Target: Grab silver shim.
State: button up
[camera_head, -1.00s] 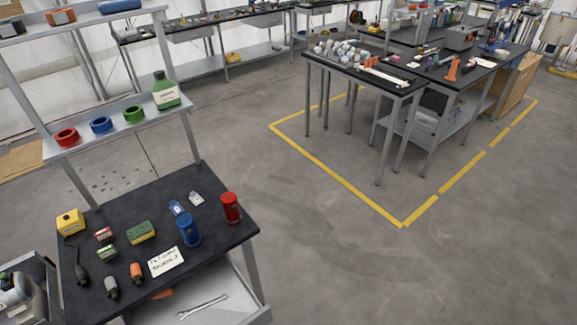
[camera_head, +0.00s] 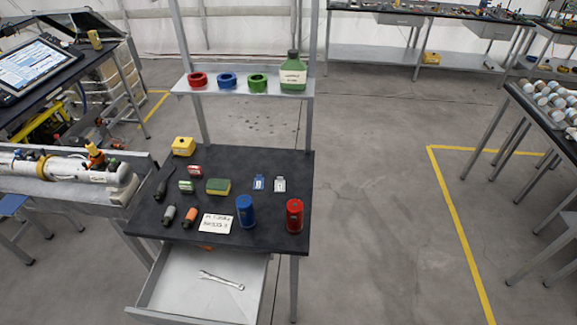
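A small silver-grey flat piece, which looks like the silver shim (camera_head: 280,185), lies on the black tabletop (camera_head: 262,160) of the near workbench. It is right of a similar blue piece (camera_head: 258,183), with a small gap between them. A blue canister (camera_head: 246,212) and a red canister (camera_head: 294,216) stand in front of these two pieces. My gripper is not in view.
A sponge (camera_head: 218,187), a yellow box (camera_head: 183,146) and a white handwritten card (camera_head: 216,224) are on the bench. An open drawer (camera_head: 165,290) below holds a wrench (camera_head: 222,280). A shelf (camera_head: 215,92) rises behind. Floor to the right is clear.

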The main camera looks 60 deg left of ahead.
aim_at(279, 184)
jog(key=i+u, duration=0.15)
jog(key=u, duration=0.35)
jog(key=i+u, duration=0.2)
jog(key=u, duration=0.3)
jog(key=i+u, duration=0.2)
jog(key=u, duration=0.3)
jog(key=i+l+u, duration=0.1)
jog(key=u, duration=0.4)
jog(key=i+l+u, duration=0.1)
jog(key=u, duration=0.3)
jog(key=i+l+u, duration=0.2)
jog(key=i+u, duration=0.2)
jog(key=i+l+u, duration=0.1)
jog(key=u, duration=0.3)
jog(key=i+l+u, duration=0.15)
jog(key=l+u, duration=0.25)
